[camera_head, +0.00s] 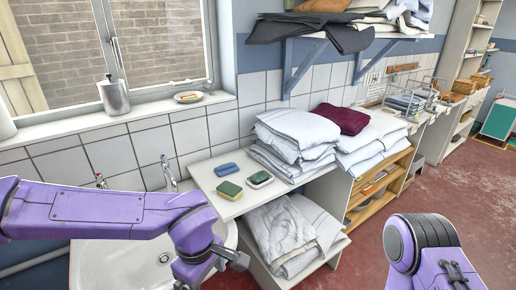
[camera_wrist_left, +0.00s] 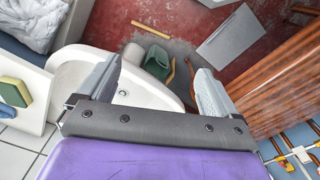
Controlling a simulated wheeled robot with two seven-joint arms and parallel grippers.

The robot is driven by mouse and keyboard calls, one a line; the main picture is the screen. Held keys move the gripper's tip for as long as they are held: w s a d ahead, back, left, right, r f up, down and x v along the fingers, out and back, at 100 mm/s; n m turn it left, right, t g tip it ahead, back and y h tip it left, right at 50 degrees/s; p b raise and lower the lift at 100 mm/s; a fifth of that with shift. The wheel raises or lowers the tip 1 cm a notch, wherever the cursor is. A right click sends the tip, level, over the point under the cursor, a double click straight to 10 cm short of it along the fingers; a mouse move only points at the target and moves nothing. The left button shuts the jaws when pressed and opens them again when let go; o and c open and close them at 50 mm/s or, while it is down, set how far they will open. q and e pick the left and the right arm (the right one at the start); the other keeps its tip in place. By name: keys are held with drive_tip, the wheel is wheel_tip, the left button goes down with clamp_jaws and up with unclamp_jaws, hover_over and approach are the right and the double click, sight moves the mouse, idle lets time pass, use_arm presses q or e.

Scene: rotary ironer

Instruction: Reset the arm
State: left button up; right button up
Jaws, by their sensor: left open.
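My left arm (camera_head: 100,210) is purple and reaches in from the left over the white sink in the head view. Its gripper end is small and partly hidden near the sink's right rim. In the left wrist view my left gripper (camera_wrist_left: 158,85) shows two grey fingers wide apart with nothing between them. Beyond the fingers are the sink edge and the red floor. A purple link of my right arm (camera_head: 430,255) stands at the lower right of the head view; its gripper is out of frame.
The white sink (camera_head: 95,265) lies under my left arm. A white shelf unit (camera_head: 207,180) beside it bears sponges (camera_head: 230,190) and folded linen (camera_head: 298,130).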

use_arm(q)
drive_tip(key=w+a+f+n+t+y+b, duration=0.1)
drive_tip(key=w+a+f+n+t+y, duration=0.35)
drive_tip(key=f, duration=0.65)
drive_tip(key=s+a+f+m+t+h+b, duration=0.1)
drive_tip(key=s+a+f+m+b, duration=0.25)
drive_tip(key=f, duration=0.65)
drive_tip(key=s+a+f+m+g+b, duration=0.1)
drive_tip(key=s+a+f+m, duration=0.2)
drive_tip(key=s+a+f, duration=0.2)
drive_tip(key=s+a+f+m+g+b, duration=0.1)
drive_tip(key=s+a+f+m, duration=0.2)
drive_tip(key=s+a+f, duration=0.3)
drive_tip(key=s+f, duration=0.3)
drive_tip(key=s, duration=0.4)
drive_tip(key=shift+f, duration=0.3)
use_arm(e)
wheel_tip(320, 180, down, 7)
drive_tip(key=w, duration=0.1)
use_arm(q)
drive_tip(key=shift+g, duration=0.25)
